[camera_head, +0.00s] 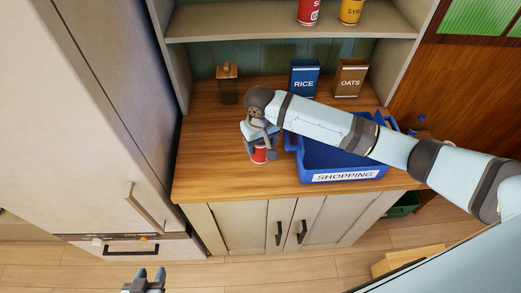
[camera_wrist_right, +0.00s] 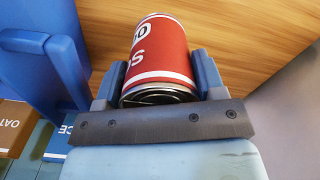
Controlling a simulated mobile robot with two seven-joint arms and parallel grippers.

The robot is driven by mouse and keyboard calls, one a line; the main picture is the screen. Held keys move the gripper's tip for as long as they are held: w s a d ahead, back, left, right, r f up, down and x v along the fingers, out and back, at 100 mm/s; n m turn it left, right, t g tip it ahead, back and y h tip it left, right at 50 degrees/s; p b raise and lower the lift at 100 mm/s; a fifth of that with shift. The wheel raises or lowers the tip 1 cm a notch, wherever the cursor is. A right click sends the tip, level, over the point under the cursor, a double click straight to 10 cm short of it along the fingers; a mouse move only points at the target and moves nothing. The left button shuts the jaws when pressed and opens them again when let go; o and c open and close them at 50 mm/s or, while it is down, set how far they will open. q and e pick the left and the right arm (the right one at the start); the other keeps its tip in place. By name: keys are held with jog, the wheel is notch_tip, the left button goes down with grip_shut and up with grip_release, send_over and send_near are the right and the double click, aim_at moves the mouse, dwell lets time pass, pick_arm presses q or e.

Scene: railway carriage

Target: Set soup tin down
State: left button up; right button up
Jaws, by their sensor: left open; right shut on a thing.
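The soup tin, red with white bands and a metal rim, is held by my right gripper (camera_head: 259,145). In the head view the tin (camera_head: 260,156) is at the wooden counter (camera_head: 215,165), left of the blue shopping crate and near the front edge. In the right wrist view the tin (camera_wrist_right: 160,55) sits between the two blue fingers of the gripper (camera_wrist_right: 160,88), wood behind it. I cannot tell whether its base touches the counter. My left gripper (camera_head: 144,277) is open and empty, low in front of the cupboards.
The blue SHOPPING crate (camera_head: 345,177) stands close right of the tin. RICE (camera_head: 304,78) and OATS (camera_head: 350,78) boxes and a brown jar (camera_head: 228,84) stand at the back. A shelf (camera_head: 270,22) holds a red tin (camera_head: 308,12) and a yellow tin (camera_head: 350,12). Counter left of the tin is clear.

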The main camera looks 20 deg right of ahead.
aim_at(260, 152)
jog(key=shift+f, duration=2.1)
jog(key=shift+f, duration=0.1)
jog(key=o, duration=1.1)
jog(key=shift+o, duration=0.2)
